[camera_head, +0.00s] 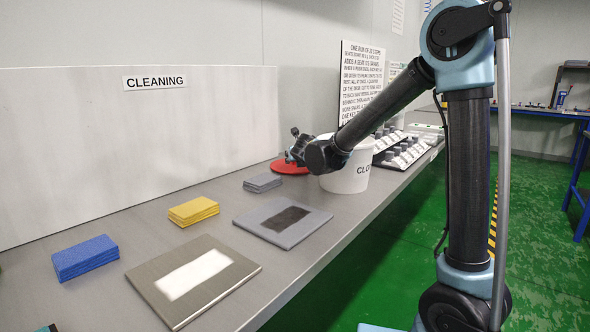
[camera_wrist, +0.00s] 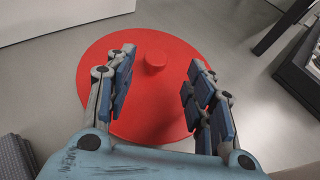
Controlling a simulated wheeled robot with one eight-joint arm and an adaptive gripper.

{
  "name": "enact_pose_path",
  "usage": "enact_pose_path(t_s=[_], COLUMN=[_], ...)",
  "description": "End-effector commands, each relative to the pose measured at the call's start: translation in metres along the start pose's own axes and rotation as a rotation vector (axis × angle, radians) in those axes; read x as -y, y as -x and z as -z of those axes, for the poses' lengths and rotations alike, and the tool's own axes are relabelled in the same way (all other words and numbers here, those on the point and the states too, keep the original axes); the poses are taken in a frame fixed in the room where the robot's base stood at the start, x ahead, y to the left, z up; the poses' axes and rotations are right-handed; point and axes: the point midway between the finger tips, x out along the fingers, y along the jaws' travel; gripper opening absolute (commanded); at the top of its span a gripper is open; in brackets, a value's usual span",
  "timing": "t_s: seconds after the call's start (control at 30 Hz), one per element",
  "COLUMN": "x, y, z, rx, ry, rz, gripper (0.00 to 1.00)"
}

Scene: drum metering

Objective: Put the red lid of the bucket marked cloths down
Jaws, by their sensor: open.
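The red lid (camera_head: 290,168) lies flat, apparently on the grey bench, just left of the white bucket (camera_head: 348,180). Part of the bucket's marking shows as "CLO"; my arm hides part of its top. In the wrist view the lid (camera_wrist: 155,110) fills the middle, with its small round red knob (camera_wrist: 155,60) facing up. My gripper (camera_head: 294,150) is over the lid. In the wrist view its fingers (camera_wrist: 162,61) are spread to either side of the knob and do not touch it.
Grey cloths (camera_head: 262,182), yellow cloths (camera_head: 194,210) and blue cloths (camera_head: 86,257) are stacked along the bench. Two flat panels (camera_head: 190,322) (camera_head: 310,222) lie in front of them. A rack of small grey-topped items (camera_head: 402,152) stands behind the bucket. A pale wall board (camera_head: 100,140) runs behind.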

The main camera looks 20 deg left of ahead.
Motion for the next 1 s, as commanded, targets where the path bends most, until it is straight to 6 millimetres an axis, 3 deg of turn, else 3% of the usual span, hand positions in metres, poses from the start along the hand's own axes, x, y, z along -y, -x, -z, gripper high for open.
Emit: enact_pose_path(t_s=[0.4,0.73,0.93,0.97,1.0], x=[-0.006,-0.006,-0.007,-0.007,-0.007], y=[-0.044,-0.048,-0.048,-0.048,-0.048], z=[-0.001,-0.001,-0.001,-0.001,-0.001], rx=[0.001,0.0,0.0,0.0,0.0], ry=[0.001,0.001,0.001,0.001,0.001], rz=[-0.001,-0.002,-0.002,-0.002,-0.002], gripper=[0.49,0.49,0.06,0.0,0.0])
